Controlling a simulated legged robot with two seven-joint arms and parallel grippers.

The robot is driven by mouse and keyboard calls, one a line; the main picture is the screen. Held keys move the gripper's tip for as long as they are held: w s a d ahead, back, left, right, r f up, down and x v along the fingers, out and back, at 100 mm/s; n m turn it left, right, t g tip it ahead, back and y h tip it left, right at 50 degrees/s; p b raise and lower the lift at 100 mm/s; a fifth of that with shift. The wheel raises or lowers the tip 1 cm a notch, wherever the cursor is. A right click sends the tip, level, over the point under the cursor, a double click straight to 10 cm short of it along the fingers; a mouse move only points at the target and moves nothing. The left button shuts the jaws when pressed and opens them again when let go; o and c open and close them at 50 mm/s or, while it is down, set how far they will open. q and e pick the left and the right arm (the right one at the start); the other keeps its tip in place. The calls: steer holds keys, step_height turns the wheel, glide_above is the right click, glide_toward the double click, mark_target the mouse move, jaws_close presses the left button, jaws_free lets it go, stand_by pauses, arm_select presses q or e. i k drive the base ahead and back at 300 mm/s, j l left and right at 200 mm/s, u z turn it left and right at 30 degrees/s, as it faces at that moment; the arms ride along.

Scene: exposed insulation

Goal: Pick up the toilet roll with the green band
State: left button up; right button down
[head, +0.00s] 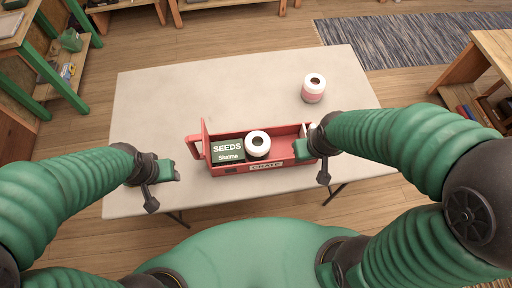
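A white toilet roll (258,142) stands in the middle of a red crate (293,167) on the table; its lower side is dark, and I cannot clearly tell a green band. Another white roll (313,88) with a pink-red band stands upright on the table behind the crate, to the right. My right gripper (313,163) is open at the crate's right end, its green finger over the crate, right of the roll and apart from it. My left gripper (162,187) is open and empty over the table, left of the crate.
A dark green seeds box (228,150) fills the crate's left part, close beside the roll. A small pale thing (312,127) shows by my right wrist, mostly hidden. The grey table (220,90) is clear behind the crate and to its left.

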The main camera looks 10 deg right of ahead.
mark_target(257, 143)
steer(key=i+j, duration=0.1)
steer(key=j, duration=0.25)
steer(key=i+j, duration=0.15)
steer(key=j, duration=0.15)
steer(key=i+j, duration=0.1)
steer(key=j, duration=0.25)
steer(key=i+j+z, duration=0.15)
steer(key=j, duration=0.15)
